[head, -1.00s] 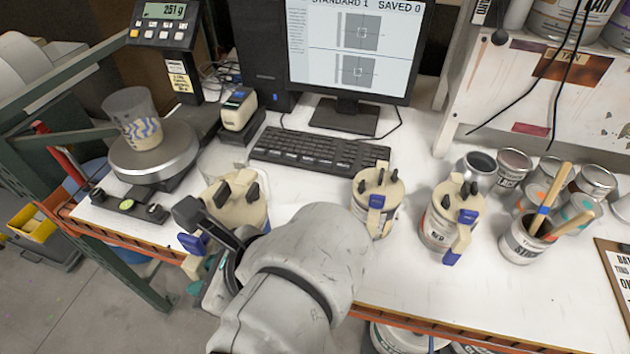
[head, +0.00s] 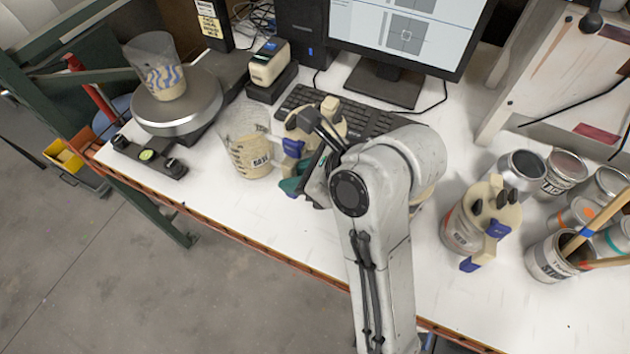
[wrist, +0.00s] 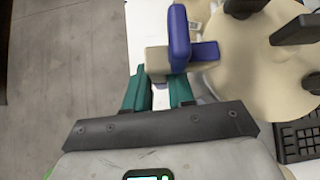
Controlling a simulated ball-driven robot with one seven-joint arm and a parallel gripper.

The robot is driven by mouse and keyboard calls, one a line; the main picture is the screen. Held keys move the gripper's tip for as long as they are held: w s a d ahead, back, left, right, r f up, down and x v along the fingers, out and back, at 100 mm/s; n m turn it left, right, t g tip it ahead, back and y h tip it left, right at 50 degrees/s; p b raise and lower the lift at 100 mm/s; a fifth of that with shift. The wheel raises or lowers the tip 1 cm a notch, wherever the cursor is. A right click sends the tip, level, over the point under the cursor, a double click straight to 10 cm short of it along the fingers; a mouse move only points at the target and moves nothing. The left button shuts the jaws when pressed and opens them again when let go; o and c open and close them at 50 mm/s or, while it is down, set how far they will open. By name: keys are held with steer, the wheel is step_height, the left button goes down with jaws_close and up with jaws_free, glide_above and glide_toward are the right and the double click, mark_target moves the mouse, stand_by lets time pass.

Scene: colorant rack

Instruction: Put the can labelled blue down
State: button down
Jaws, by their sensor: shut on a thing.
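A can with a beige lid (head: 328,117), black knobs and a blue clip (head: 293,147) is held at my gripper (head: 303,182), over the bench in front of the keyboard. Its label does not show. In the wrist view the teal fingers of my gripper (wrist: 158,88) are shut on the beige block (wrist: 157,60) beside the blue clip (wrist: 180,40). The lid (wrist: 260,50) fills the upper right there. My arm hides the can's lower part, so I cannot tell whether it touches the bench (head: 210,185).
A scale (head: 180,115) bears another cup (head: 158,70). The keyboard (head: 290,100) lies behind. Another lidded can (head: 465,232) stands right of my arm, with several open cans beyond it.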

steer(key=shift+w+d+f+p, duration=0.25)
steer(key=shift+w+d+f, duration=0.25)
steer(key=shift+f, duration=0.9)
steer(key=shift+w+d+f+p, duration=0.2)
steer(key=shift+w+d+f, duration=0.3)
steer(key=shift+f, duration=0.85)
steer(key=shift+w+d+f+p, duration=0.25)
steer(key=shift+w+f, duration=0.4)
steer(key=shift+f, duration=0.75)
steer(key=c, duration=1.4)
jaws_free()
steer(key=shift+s+f, duration=0.1)
steer(key=shift+f, duration=0.05)
steer(key=o, duration=0.4)
steer(key=shift+o, duration=0.2)
steer(key=b+v, duration=0.1)
steer(key=v, duration=1.1)
